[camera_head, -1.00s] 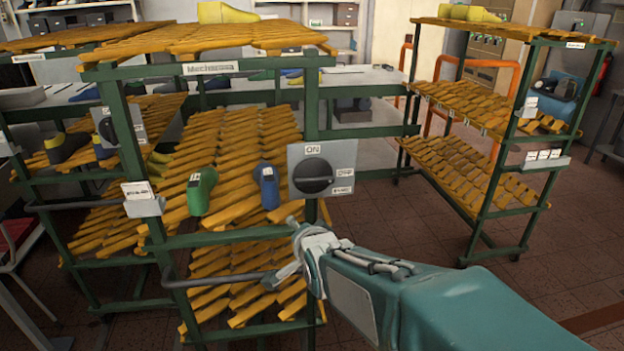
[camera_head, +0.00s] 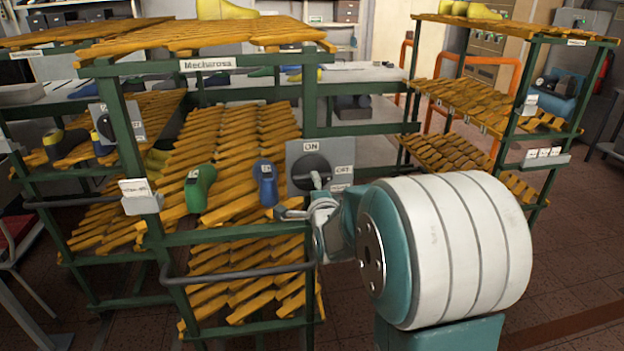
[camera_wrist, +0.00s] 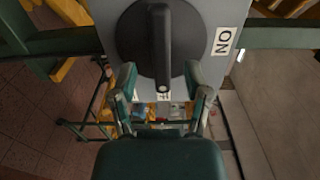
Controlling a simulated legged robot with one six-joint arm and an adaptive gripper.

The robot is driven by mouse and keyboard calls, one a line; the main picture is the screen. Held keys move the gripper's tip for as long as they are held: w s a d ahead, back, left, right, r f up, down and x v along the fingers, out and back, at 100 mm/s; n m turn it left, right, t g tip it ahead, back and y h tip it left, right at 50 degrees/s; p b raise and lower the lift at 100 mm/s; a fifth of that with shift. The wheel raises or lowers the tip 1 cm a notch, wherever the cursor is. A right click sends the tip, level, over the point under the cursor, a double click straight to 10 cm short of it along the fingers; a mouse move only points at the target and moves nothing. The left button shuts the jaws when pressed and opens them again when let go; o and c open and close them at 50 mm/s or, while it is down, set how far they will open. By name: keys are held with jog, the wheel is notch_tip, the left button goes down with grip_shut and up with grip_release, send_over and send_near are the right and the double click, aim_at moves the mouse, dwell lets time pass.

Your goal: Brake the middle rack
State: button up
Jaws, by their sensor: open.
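The middle rack (camera_head: 205,238) is a green metal frame with slanted yellow slats. A grey plate with an ON label is fixed to its right front post. The plate's black round knob (camera_head: 313,172) has a raised bar handle, lying horizontally in the head view and pointing toward the right-hand label. In the wrist view the knob handle (camera_wrist: 161,50) runs vertically, with ON at the right. My gripper (camera_head: 300,196) is open in front of the plate. In the wrist view its fingertips (camera_wrist: 160,75) stand on either side of the handle's lower part; contact cannot be told.
A similar rack with its own knob plate (camera_head: 117,122) stands at the left, and another rack (camera_head: 470,100) at the right. A green shoe last (camera_head: 200,188) and a blue one (camera_head: 266,184) lie on the middle rack's slats. A bar handle (camera_head: 240,275) juts out below.

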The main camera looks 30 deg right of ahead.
jog(key=shift+x, duration=1.9)
jog(key=shift+s+d, duration=0.1)
jog(key=shift+c, duration=0.3)
grip_shut()
